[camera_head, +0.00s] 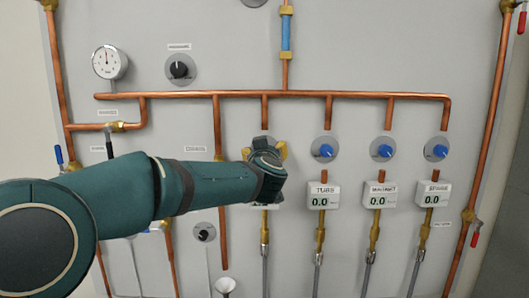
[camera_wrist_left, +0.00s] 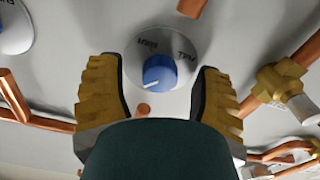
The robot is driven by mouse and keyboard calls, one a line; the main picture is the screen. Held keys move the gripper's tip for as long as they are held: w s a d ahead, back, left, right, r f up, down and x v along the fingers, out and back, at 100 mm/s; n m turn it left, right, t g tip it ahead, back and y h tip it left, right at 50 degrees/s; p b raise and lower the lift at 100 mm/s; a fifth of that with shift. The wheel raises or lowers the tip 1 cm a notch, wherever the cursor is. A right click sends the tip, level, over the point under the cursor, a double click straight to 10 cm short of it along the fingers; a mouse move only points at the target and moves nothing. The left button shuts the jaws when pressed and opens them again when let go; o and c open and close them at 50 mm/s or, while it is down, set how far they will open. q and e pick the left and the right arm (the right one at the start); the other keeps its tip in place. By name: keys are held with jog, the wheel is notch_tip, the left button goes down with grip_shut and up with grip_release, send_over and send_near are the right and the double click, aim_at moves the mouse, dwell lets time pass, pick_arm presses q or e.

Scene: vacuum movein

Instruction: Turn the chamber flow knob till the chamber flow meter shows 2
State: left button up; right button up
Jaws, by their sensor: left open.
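My left gripper (camera_head: 264,150) reaches in from the left and is in front of the leftmost flow knob of the row. In the left wrist view a blue knob (camera_wrist_left: 159,72) with a white pointer line sits on a round grey dial plate (camera_wrist_left: 185,50). The open fingers (camera_wrist_left: 160,95) stand on either side of the knob, apart from it. In the head view the arm hides this knob and most of the flow meter below it (camera_head: 272,206); its reading and name cannot be read. My right gripper is not in view.
Three other blue knobs (camera_head: 324,149) (camera_head: 384,149) (camera_head: 436,149) stand to the right, above meters (camera_head: 323,196) (camera_head: 380,196) (camera_head: 433,194) reading 0.0. A copper pipe (camera_head: 200,95) runs above. A round gauge (camera_head: 106,61) and black knob (camera_head: 179,70) are at upper left.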

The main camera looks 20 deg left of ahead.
pick_arm(q)
grip_shut()
jog(key=n, duration=0.3)
jog(key=shift+n, duration=0.3)
jog(key=n+b, duration=0.1)
jog(key=n, duration=0.2)
jog(key=shift+n, duration=0.4)
jog(key=n+b, duration=0.2)
jog(key=n, duration=0.1)
jog(key=shift+n, duration=0.3)
jog(key=shift+n+b, duration=0.65)
jog(key=shift+n, duration=1.15)
